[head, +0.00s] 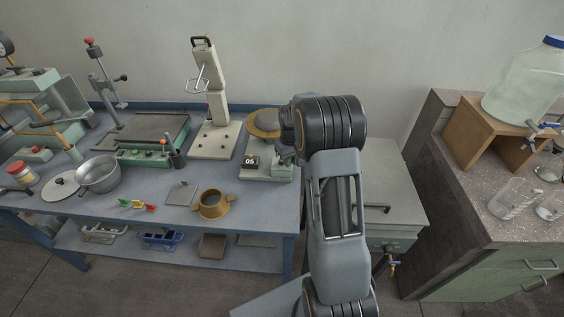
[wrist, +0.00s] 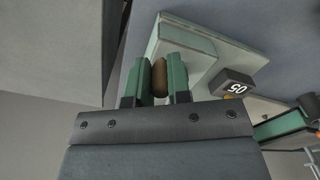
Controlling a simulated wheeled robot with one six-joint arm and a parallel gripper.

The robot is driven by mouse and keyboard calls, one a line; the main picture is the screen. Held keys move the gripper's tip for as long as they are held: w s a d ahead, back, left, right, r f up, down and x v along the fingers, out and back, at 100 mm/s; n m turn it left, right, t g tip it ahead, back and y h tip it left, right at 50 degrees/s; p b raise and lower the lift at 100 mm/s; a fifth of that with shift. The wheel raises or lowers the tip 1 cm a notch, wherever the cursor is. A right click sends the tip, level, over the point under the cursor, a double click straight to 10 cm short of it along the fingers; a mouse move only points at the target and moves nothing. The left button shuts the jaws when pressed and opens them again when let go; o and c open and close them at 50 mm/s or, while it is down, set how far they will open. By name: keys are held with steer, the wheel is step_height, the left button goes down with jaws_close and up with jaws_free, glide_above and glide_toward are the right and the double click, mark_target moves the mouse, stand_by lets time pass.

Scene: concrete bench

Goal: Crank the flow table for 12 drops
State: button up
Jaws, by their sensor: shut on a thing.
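The flow table (head: 268,169) stands at the right end of the blue bench, with a round brass top (head: 264,123) and a pale green base. Its small black counter (head: 251,162) reads 05, and the counter also shows in the wrist view (wrist: 233,84). My gripper (wrist: 160,77) is shut on the brown crank handle (wrist: 160,76), with one green finger on each side. In the head view my arm hides the gripper, the handle and the right side of the flow table.
A brass ring mould (head: 213,204), a flat grey plate (head: 182,193) and a metal bowl (head: 98,174) lie on the bench left of the flow table. A tall cream device (head: 213,115) stands behind. A grey cabinet (head: 385,190) is close on the right.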

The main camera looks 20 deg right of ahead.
steer(key=shift+a, duration=1.3)
steer(key=shift+w+a, duration=0.15)
steer(key=shift+a, duration=0.4)
steer(key=shift+w+a, duration=0.1)
